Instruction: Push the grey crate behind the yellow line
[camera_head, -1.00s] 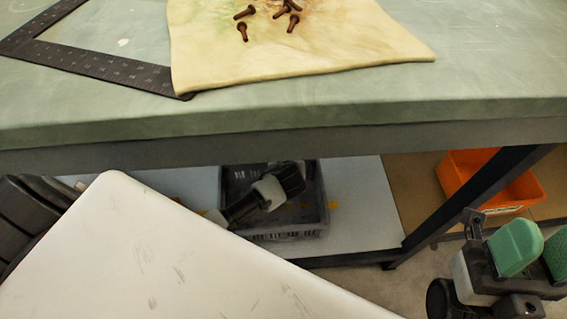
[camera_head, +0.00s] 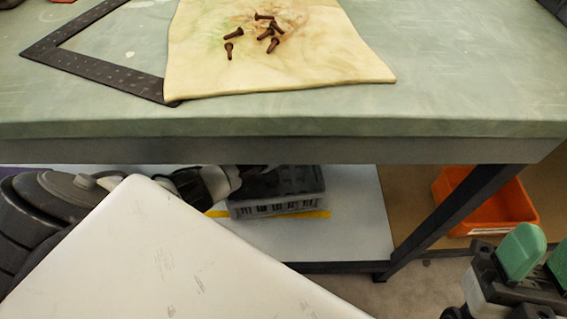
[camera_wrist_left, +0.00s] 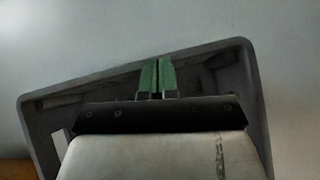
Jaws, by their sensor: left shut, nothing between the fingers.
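The grey crate (camera_head: 277,203) sits on the white lower shelf under the bench, partly hidden by the bench edge. The yellow line (camera_head: 308,214) shows along the crate's front bottom edge. The crate is slightly turned; its front left corner appears to overlap the line. My left arm reaches under the bench to the crate; its fingertips are hidden in the head view. In the left wrist view my left gripper (camera_wrist_left: 157,75) is shut and empty, inside the crate rim (camera_wrist_left: 245,75), close to its far wall; contact is unclear. My right gripper (camera_head: 542,258) is open at the lower right.
The green bench top (camera_head: 450,95) overhangs the shelf (camera_head: 355,220). A dark bench leg (camera_head: 450,215) stands right of the shelf. An orange bin (camera_head: 500,207) lies beyond it. A cloth (camera_head: 330,60) with several bolts and a metal square (camera_head: 100,67) lie on top.

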